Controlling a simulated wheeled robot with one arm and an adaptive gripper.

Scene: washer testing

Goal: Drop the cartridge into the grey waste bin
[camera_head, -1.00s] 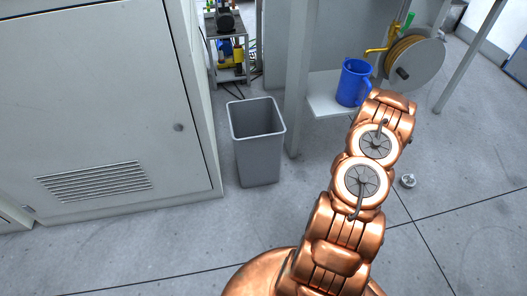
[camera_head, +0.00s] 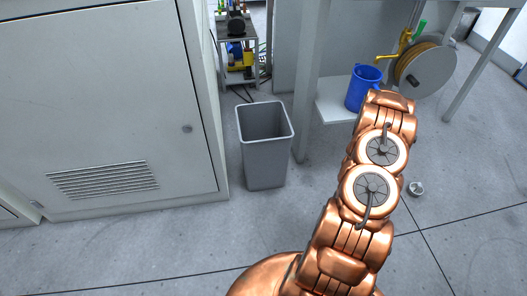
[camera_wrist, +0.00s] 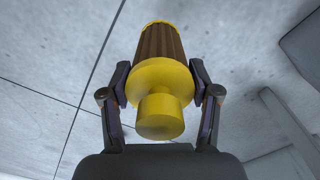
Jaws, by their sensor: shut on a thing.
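The cartridge (camera_wrist: 160,75) has a brown ribbed body with yellow ends and a yellow knob. In the wrist view it sits between the two dark fingers of my gripper (camera_wrist: 162,85), which is shut on it, with grey floor behind it. The grey waste bin (camera_head: 265,160) stands upright on the floor left of my arm in the head view, its top open. In the head view my gripper and the cartridge are hidden by my own arm.
A large grey cabinet (camera_head: 100,120) stands left of the bin. A blue jug (camera_head: 363,88) sits on a white shelf (camera_head: 335,106) beside a hose reel (camera_head: 422,65). A grey post (camera_head: 308,80) is close to the bin's right. Floor in front is clear.

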